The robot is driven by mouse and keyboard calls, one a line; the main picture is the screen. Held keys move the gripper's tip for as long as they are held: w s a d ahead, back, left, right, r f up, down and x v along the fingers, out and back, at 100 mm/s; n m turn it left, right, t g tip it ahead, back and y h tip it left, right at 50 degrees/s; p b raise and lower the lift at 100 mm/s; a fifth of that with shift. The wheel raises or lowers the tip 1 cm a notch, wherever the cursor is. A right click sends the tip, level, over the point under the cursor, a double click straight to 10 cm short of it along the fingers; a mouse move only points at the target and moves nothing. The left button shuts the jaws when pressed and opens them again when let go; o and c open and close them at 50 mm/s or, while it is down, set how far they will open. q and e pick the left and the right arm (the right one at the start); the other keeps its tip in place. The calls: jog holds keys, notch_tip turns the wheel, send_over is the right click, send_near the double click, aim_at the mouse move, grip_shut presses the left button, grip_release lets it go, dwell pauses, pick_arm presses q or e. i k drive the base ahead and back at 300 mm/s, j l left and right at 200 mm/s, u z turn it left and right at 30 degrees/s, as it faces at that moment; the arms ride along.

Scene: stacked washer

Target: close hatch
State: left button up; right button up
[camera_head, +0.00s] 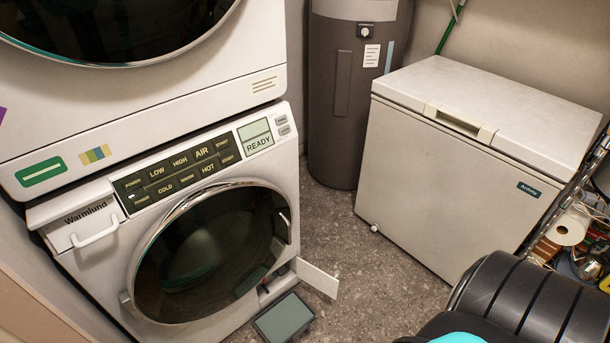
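The front-loading washer (85,263) stands at the left, below a second stacked machine. Its small white hatch (317,279) at the lower right of the front is swung open and sticks out to the right. A dark recess (277,280) shows behind it. The large round glass door (205,255) looks shut. Neither of my grippers can be made out in the view.
A grey-green flat rectangular object (283,318) lies low in front of the washer, close to the hatch. A white chest freezer (455,170) stands at the right and a dark cylindrical tank (345,110) at the back. Speckled floor (365,280) between them is clear.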

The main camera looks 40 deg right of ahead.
aim_at(315, 277)
jog(key=l+u, duration=0.4)
jog(key=k+l+u, duration=0.1)
jog(key=l+u, duration=0.3)
jog(key=l, duration=0.1)
